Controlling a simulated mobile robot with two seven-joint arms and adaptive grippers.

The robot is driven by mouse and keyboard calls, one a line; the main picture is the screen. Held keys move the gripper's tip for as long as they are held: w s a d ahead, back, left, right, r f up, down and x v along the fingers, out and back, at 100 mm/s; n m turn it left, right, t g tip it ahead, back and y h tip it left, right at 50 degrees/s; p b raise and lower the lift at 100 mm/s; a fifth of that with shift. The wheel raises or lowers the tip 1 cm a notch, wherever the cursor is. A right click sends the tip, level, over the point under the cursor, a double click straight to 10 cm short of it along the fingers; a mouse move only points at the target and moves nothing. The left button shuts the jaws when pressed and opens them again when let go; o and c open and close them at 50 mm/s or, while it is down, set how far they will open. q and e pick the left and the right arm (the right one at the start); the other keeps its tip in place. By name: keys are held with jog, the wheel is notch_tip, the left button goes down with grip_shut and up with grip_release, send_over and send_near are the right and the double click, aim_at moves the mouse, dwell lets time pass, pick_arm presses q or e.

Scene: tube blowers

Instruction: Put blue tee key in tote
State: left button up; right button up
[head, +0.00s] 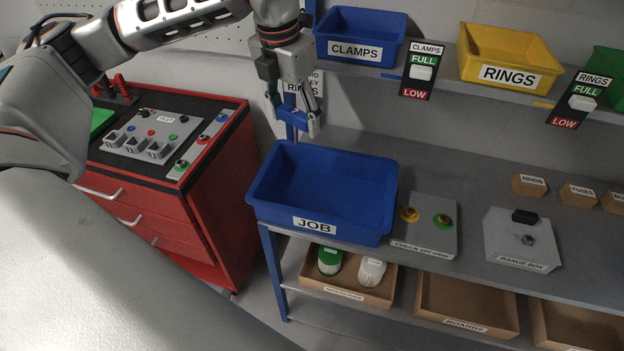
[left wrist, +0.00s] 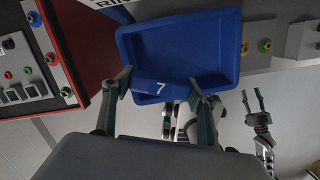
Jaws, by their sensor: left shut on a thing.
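The blue tee key (head: 292,117) is between the fingers of my left gripper (head: 295,122), which is shut on it. In the left wrist view the key (left wrist: 148,86) lies across between the two fingertips (left wrist: 162,87), with a white 7 on it. The key is above the back left part of the blue tote labelled JOB (head: 270,209), apart from its floor. The tote looks empty in the head view and also shows behind the key in the left wrist view (left wrist: 185,50). My right gripper (left wrist: 252,99) shows only in the left wrist view, with its fingers apart.
The tote stands at the left end of a grey bench (head: 460,180). A plate with yellow and green knobs (head: 425,222) and a range box (head: 522,240) stand to its right. A shelf with a CLAMPS bin (head: 360,33) is above, and a red cabinet (head: 215,190) is left.

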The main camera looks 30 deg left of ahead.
aim_at(292, 126)
pick_arm(q)
jog(key=f, duration=0.4)
jog(key=shift+s+f, duration=0.25)
jog(key=shift+f, duration=0.05)
notch_tip(292, 126, down, 13)
jog(key=shift+w+r, duration=0.15)
jog(key=shift+r, duration=0.05)
pick_arm(e)
jog(key=shift+s+f, duration=0.15)
jog(key=shift+f, duration=0.25)
pick_arm(q)
jog(key=shift+f+b, duration=0.1)
jog(key=shift+b, duration=0.2)
jog(key=o, duration=1.2)
jog(key=shift+c, duration=0.2)
pick_arm(e)
jog(key=shift+f, duration=0.1)
